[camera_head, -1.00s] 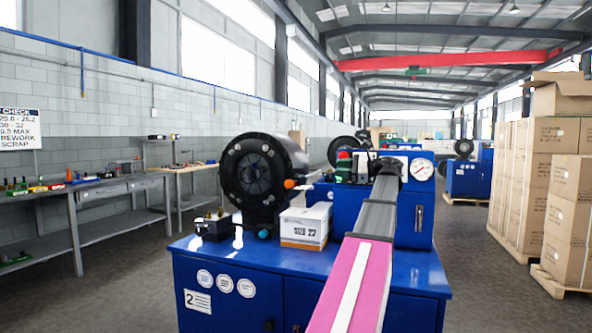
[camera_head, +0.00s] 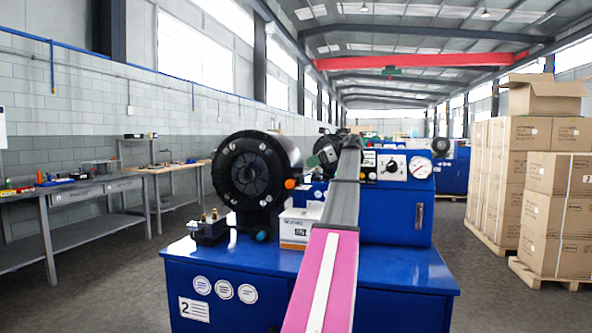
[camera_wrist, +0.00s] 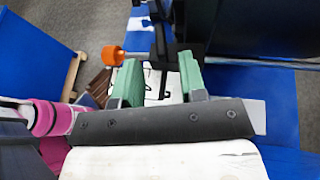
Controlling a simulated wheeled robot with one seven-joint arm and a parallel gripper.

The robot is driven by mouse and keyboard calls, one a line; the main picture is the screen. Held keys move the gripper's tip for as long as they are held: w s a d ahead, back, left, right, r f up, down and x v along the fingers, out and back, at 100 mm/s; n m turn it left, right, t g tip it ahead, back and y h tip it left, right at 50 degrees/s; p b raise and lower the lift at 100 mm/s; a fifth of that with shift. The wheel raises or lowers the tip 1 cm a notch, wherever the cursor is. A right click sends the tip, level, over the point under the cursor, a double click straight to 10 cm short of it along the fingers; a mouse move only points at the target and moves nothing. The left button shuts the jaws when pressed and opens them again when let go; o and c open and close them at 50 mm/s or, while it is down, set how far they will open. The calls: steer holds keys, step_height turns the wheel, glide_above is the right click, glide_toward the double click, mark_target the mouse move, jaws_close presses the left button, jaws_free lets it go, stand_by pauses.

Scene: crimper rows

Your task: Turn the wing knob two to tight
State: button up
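The blue machine (camera_head: 230,265) marked 2 stands in front of me, with a round black crimping head (camera_head: 252,175) on top. An orange knob (camera_head: 290,184) sticks out at the head's right side. It also shows in the wrist view (camera_wrist: 112,55), on a thin shaft, left of my fingers. I cannot make out a wing shape on it. A black dial knob (camera_head: 391,167) is on the control box at right. My gripper (camera_wrist: 160,80) has two green fingers, apart, with nothing held between them. In the head view my arm partly hides it, above and right of the orange knob.
A pressure gauge (camera_head: 419,167) sits beside the dial. A white carton (camera_head: 295,228) stands on the machine top, partly hidden by my arm. Small brass-topped fittings (camera_head: 209,226) are at left. Stacked cartons (camera_head: 560,200) stand at right, workbenches (camera_head: 90,185) at left.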

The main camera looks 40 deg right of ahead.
mark_target(297, 172)
steer(key=x, duration=0.6)
steer(key=shift+w+a+f, duration=0.1)
steer(key=shift+w+a, duration=0.1)
steer(key=shift+a, duration=0.1)
